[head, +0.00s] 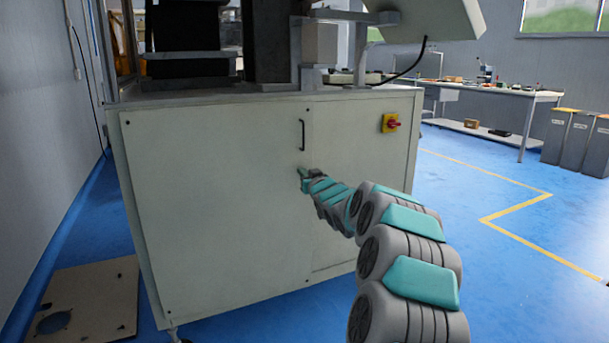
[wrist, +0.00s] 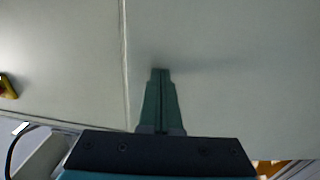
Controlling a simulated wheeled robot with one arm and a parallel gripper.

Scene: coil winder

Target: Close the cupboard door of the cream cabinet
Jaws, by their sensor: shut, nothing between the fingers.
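The cream cabinet (head: 350,200) stands in front of me, with its cupboard door (head: 215,190) forming the wide left panel. The door looks flush or nearly flush with the fixed right panel, and a thin seam runs between them. Its black bar handle (head: 302,135) is near the door's right edge. My gripper (head: 303,172) is shut and empty, just below the handle. In the wrist view its fingertips (wrist: 160,72) point at the door (wrist: 230,70), beside the seam. They are at or very near the surface; I cannot tell if they touch.
A yellow and red switch (head: 391,123) is on the right panel. Machine parts stand on the cabinet top. A flat board (head: 85,300) lies on the floor at left. Blue floor is clear at right, with a workbench (head: 490,92) and grey bins (head: 575,140) farther back.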

